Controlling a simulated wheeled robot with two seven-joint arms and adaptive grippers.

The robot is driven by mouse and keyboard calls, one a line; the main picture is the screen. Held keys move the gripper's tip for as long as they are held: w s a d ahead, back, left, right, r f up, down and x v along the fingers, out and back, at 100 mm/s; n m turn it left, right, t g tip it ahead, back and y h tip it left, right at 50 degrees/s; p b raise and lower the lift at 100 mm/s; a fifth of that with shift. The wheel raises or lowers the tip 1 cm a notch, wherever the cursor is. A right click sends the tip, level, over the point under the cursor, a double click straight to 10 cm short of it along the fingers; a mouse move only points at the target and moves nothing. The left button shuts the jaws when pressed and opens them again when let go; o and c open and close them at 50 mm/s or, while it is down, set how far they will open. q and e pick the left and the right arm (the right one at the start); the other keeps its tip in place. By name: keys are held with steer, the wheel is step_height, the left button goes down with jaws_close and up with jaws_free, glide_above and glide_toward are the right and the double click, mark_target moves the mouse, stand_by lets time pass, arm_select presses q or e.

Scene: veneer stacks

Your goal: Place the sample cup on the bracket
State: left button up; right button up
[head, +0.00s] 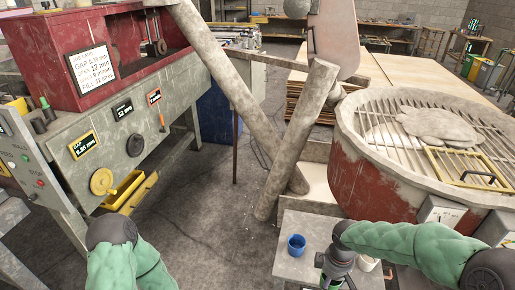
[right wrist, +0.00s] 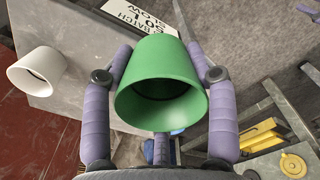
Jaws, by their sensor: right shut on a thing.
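My right gripper (right wrist: 160,62) is shut on a green cup (right wrist: 160,85), one finger on each side, its mouth facing the wrist camera. In the head view my right gripper (head: 335,268) is low at the right, over the grey stand, and hides most of the cup. A blue cup (head: 296,245) stands on the stand to its left. A white cup (head: 367,263) is just right of the gripper and also shows in the right wrist view (right wrist: 37,70). I cannot tell for sure which part is the bracket. My left arm enters at lower left; its gripper is out of view.
The grey machine (head: 72,138) at left carries a yellow tray (head: 124,190) on its front, well away from the right gripper. A red tub (head: 365,165) with a grille stands behind the grey stand (head: 293,222). Leaning posts (head: 297,140) rise between machine and tub.

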steer(key=w+a+f+m, duration=0.3)
steer(key=w+a+m, duration=0.1)
steer(key=m, duration=0.5)
steer(key=shift+f+m, duration=0.2)
steer(key=shift+m, duration=0.2)
